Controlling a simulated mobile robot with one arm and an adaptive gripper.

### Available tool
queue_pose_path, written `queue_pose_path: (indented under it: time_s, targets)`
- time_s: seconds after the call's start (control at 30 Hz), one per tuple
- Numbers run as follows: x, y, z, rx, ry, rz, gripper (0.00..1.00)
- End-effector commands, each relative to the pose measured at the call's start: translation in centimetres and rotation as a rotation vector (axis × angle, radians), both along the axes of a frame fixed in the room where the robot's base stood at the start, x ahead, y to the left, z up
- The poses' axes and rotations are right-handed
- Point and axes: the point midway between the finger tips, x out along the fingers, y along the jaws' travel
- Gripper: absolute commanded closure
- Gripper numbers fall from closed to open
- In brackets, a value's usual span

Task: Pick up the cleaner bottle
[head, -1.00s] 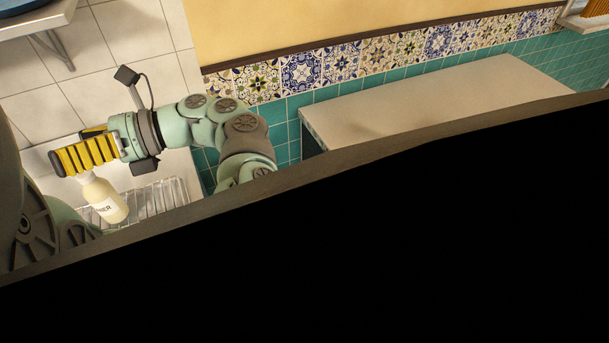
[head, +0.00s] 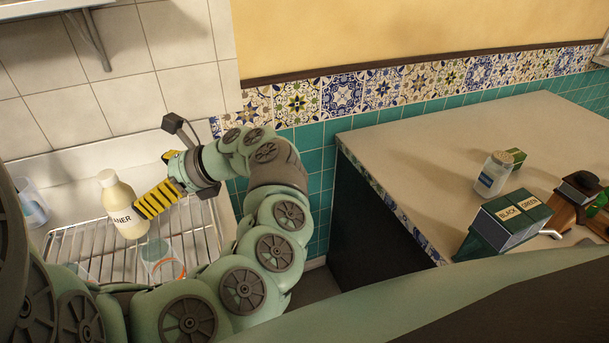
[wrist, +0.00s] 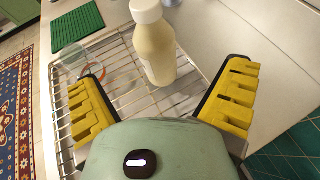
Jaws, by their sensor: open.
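The cleaner bottle (head: 122,207) is cream-coloured with a pale cap and a label. It stands upright on a wire rack at the left of the head view. In the wrist view the bottle (wrist: 157,50) is ahead of my gripper (wrist: 158,78), roughly centred between its yellow fingers, with clear gaps on both sides. My gripper (head: 150,184) is open and empty. In the head view its near finger points at the bottle from the right; the far finger is mostly hidden.
A clear glass (head: 160,257) stands on the wire rack (head: 98,245) near the bottle; another glass (head: 32,205) is at far left. A green mat (wrist: 78,27) shows in the wrist view. The right counter (head: 430,140) holds a jar (head: 493,174) and tea boxes (head: 508,222).

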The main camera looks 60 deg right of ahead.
Motion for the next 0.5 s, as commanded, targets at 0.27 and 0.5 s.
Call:
queue_pose_path:
  time_s: [0.27, 0.5]
  targets:
    - [2.7, 1.8, -1.2, 0.0, -0.001, 0.003, 0.03]
    - [4.2, 3.6, -1.9, 0.005, 0.0, 0.007, 0.03]
